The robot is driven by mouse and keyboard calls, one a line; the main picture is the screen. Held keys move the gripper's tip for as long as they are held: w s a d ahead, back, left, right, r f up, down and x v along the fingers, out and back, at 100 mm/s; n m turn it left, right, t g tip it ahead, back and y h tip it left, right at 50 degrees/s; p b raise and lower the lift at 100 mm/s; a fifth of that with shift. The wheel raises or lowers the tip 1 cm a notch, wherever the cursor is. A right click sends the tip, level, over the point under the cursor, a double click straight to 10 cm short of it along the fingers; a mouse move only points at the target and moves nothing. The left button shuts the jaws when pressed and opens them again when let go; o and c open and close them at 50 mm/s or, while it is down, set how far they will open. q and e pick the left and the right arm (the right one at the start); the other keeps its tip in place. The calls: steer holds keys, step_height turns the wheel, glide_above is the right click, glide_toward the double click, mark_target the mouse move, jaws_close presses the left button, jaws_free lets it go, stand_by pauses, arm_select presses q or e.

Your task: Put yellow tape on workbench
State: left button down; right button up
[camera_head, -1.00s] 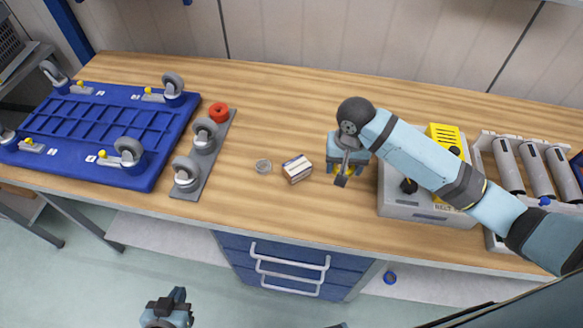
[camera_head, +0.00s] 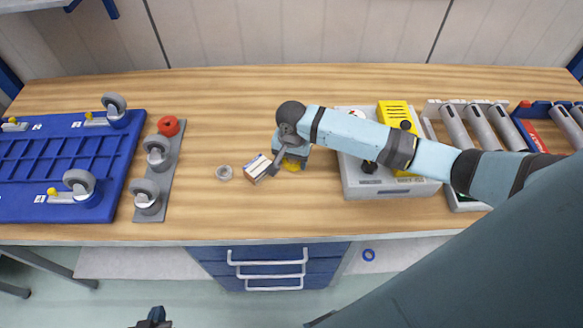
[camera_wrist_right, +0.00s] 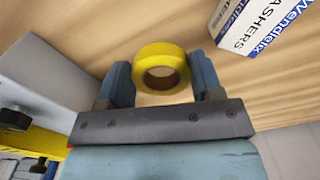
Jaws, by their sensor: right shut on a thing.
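The yellow tape (camera_wrist_right: 161,68) is a roll between the two blue fingers of my right gripper (camera_wrist_right: 162,82), which is shut on it. In the head view, part of the yellow tape (camera_head: 292,165) shows below my right wrist, low over or on the wooden workbench (camera_head: 215,105); I cannot tell whether it touches the top. My right gripper (camera_head: 290,158) is mostly hidden by its own wrist there. My left gripper (camera_head: 152,320) only just shows at the bottom edge, below the bench front, and its fingers are not clear.
A white and blue washers box (camera_head: 257,168) stands just left of my right gripper, with a small grey ring (camera_head: 224,172) beyond it. Casters and a blue platform (camera_head: 60,208) fill the left.

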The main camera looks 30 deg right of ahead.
mark_target(292, 175)
steer(key=shift+f, duration=2.5)
steer(key=o, duration=0.9)
steer(key=shift+f, duration=0.1)
step_height(292, 175, up, 12)
